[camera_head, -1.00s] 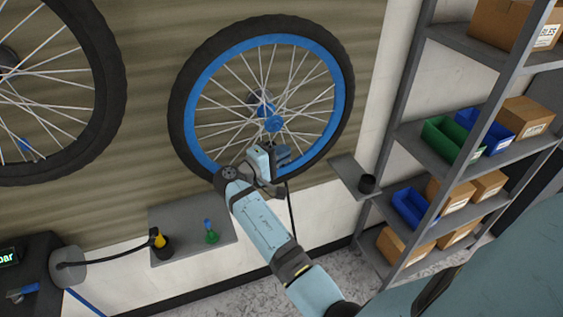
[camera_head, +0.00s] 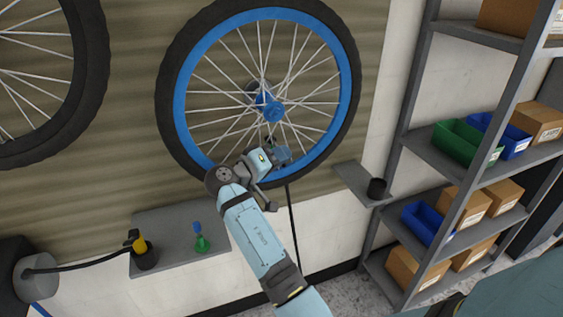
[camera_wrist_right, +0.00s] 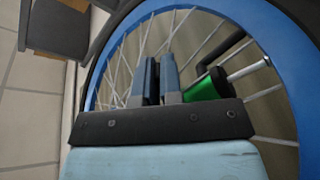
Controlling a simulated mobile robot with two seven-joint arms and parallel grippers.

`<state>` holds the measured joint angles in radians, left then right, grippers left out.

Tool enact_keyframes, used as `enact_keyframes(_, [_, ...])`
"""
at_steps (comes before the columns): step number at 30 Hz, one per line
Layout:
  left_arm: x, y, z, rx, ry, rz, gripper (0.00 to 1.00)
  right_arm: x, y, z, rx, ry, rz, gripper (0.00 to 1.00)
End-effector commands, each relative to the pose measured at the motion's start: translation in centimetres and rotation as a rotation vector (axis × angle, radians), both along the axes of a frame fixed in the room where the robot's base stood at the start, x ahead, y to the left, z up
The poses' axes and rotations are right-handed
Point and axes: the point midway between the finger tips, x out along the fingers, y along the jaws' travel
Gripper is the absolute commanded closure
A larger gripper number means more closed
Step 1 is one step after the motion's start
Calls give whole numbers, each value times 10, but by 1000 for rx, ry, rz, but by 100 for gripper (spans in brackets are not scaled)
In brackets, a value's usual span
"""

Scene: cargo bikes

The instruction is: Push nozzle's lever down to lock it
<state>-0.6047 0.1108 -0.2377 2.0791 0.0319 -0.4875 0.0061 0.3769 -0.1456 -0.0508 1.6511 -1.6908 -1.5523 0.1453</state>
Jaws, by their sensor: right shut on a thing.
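The nozzle (camera_wrist_right: 207,85) shows in the right wrist view as a green cylinder with a black lever (camera_wrist_right: 228,48) angled up beside it. A silver stem runs from it toward the blue rim of the wheel (camera_head: 182,95). My right gripper (camera_head: 277,156) is at the lower part of the wheel, inside the rim. Its two blue-grey fingers show in the right wrist view (camera_wrist_right: 158,82), close together at the nozzle's left end. They are shut on the nozzle, though the grasped part is mostly hidden. My left gripper is not in view.
A second wheel (camera_head: 95,85) hangs at the left. A grey shelf (camera_head: 180,262) holds a green-and-blue bottle (camera_head: 201,240) and a yellow-and-black fitting (camera_head: 142,250). A black hose (camera_head: 293,225) hangs below the wheel. A rack (camera_head: 425,150) with bins and boxes stands right.

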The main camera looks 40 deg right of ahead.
Motion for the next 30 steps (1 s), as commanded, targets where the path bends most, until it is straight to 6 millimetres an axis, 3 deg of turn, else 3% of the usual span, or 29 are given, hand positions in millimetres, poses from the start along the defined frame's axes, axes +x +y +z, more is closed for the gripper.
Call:
enact_keyframes(15, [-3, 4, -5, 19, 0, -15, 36, 1, -1, 1, 0, -20, 0, 100])
enact_keyframes(16, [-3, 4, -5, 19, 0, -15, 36, 1, -1, 1, 0, -20, 0, 87])
enact_keyframes(18, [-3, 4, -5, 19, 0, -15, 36, 1, -1, 0, 0, -19, -1, 70])
enact_keyframes(19, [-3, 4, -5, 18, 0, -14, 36, 1, 0, 0, 0, -19, -1, 67])
enact_keyframes(30, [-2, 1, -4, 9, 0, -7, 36, 1, 0, -1, 1, -17, 1, 67])
